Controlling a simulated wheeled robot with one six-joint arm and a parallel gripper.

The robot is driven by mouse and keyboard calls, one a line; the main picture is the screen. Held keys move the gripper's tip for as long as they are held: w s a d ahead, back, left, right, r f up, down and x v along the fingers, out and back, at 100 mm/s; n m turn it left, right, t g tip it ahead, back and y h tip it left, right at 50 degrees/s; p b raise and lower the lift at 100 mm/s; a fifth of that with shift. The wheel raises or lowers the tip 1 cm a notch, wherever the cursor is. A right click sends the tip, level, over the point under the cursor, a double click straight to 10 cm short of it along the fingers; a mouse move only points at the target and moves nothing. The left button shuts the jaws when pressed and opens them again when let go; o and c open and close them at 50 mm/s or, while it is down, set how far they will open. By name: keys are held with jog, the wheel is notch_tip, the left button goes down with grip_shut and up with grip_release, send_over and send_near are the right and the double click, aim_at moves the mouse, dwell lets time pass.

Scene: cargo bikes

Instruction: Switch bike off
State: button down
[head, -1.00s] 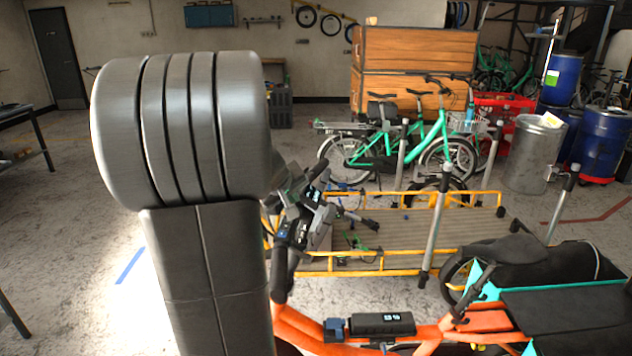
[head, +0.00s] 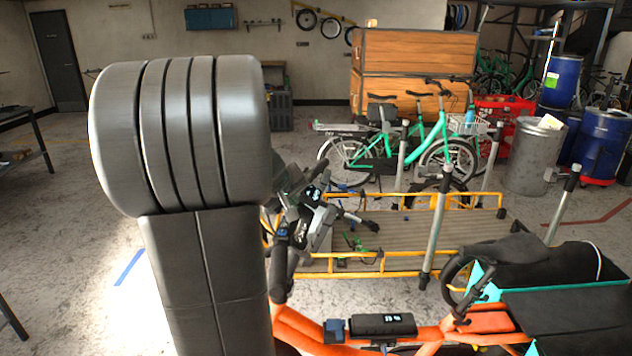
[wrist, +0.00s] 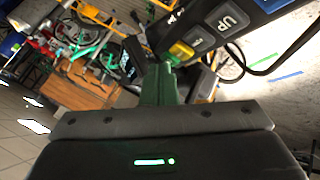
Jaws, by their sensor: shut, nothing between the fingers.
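The orange cargo bike (head: 302,326) stands in front of me in the head view, with a black unit (head: 383,325) with lit marks on its frame. Its handlebar area is partly hidden by my arm, and a small lit display (head: 312,193) shows there. In the wrist view, a dark control pad (wrist: 258,12) has a grey button marked UP (wrist: 230,22) and a yellow button (wrist: 181,51). My gripper (wrist: 164,72) is shut and empty, its green tip beside or against the yellow button. Whether it touches cannot be told.
A yellow-railed cargo platform (head: 420,234) lies beyond the handlebar, with upright posts around it. A teal bike (head: 410,140), wooden crates (head: 415,85) and blue barrels (head: 603,140) stand behind. Open floor (head: 75,220) shows at left. A cable (wrist: 285,60) hangs near the control pad.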

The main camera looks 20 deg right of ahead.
dwell(0.3)
jog(key=shift+r+p, duration=0.35)
jog(key=shift+r, duration=0.15)
jog(key=shift+r, duration=0.1)
notch_tip(320, 180, up, 6)
jog(key=p, duration=0.4)
jog(key=shift+w+p, duration=0.15)
jog(key=shift+p, duration=0.2)
jog(key=shift+d, duration=0.1)
